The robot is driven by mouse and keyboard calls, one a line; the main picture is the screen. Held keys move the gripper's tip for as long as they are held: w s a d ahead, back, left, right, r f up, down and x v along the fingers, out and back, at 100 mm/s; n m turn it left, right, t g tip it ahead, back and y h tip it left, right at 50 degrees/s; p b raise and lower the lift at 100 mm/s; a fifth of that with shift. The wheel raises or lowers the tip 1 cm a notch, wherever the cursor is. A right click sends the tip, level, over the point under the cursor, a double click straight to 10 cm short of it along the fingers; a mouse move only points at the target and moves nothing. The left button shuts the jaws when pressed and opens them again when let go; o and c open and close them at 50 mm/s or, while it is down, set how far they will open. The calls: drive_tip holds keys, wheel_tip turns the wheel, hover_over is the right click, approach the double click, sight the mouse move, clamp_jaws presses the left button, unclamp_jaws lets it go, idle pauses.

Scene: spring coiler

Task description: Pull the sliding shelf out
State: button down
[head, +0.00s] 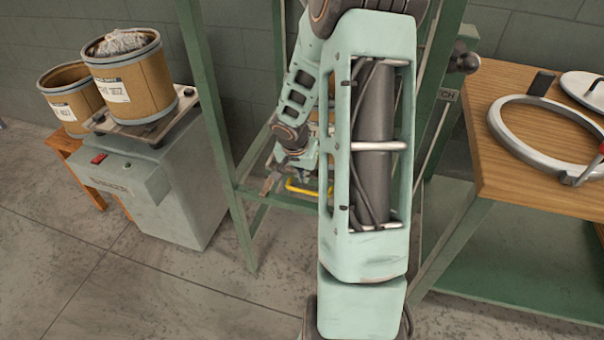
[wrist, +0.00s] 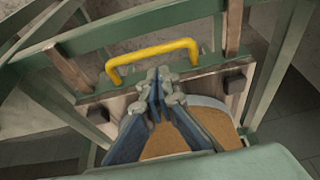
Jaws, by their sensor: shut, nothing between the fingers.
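The sliding shelf (wrist: 116,104) is a wooden board with a green front bar, set in a green frame. Its yellow handle (wrist: 150,52) stands out from the front bar in the wrist view. The handle also shows in the head view (head: 302,188), low in the frame and partly behind my arm. My gripper (wrist: 158,76) is shut and empty. Its blue fingers point at the handle, with the tips just short of the bar in the picture. I cannot tell whether they touch anything. Much of the shelf is hidden by my fingers and arm.
A round tan thing with a pale rim (wrist: 214,122) shows at the shelf, partly behind my fingers. Green frame posts (head: 212,110) stand beside my arm. A grey machine (head: 160,195) with drums is at left, and a wooden-topped table (head: 505,85) is at right.

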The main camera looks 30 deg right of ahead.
drive_tip(key=shift+b+x, duration=0.5)
drive_tip(key=shift+x, duration=1.75)
drive_tip(key=shift+s+a, duration=0.1)
drive_tip(key=shift+a, duration=0.05)
